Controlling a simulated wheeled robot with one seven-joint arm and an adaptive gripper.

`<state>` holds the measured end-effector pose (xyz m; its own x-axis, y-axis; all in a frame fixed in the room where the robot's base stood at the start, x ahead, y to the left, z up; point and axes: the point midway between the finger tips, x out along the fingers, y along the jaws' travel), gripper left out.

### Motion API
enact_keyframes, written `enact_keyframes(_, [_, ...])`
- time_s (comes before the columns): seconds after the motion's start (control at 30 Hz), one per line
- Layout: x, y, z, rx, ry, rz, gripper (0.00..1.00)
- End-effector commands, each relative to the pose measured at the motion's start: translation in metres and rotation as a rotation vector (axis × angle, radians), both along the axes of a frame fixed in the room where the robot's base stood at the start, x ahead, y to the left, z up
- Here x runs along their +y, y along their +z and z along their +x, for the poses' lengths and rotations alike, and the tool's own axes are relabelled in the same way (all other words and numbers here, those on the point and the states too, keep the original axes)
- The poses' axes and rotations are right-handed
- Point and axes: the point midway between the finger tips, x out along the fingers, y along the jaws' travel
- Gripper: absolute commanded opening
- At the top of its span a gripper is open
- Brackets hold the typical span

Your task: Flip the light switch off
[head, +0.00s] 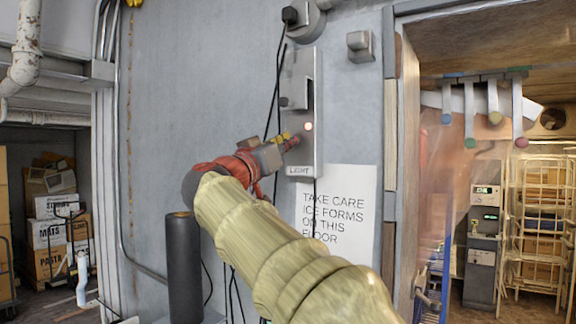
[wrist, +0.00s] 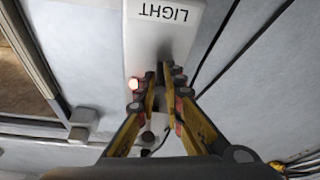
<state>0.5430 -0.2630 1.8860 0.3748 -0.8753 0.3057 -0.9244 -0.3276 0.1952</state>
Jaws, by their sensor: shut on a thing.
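In the wrist view the plate (wrist: 165,40) appears upside down, with the lit lamp (wrist: 134,84) just left of my fingertips. My gripper (head: 288,141) reaches the lower part of the plate from the left. In the wrist view my gripper's yellow and black fingers (wrist: 165,75) converge closely at the plate, shut on the switch lever. The lever itself is mostly hidden between the fingertips, so its position is unclear.
A paper sign (head: 337,205) about ice hangs below and right of the plate. Black cables run down the wall beside the plate. A dark cylinder (head: 184,265) stands below my arm. The doorway with hanging strips (head: 493,105) is at right; stacked boxes (head: 50,235) are at left.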

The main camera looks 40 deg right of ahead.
Motion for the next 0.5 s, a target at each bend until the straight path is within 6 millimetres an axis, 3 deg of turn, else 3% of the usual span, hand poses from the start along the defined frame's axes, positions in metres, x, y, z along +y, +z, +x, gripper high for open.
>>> enact_keyframes(0.03, [-0.0004,-0.0095,-0.0004,-0.007,-0.001,-0.016,0.00])
enact_keyframes(0.5, [-0.0008,-0.0172,0.0003,-0.063,-0.001,-0.181,0.00])
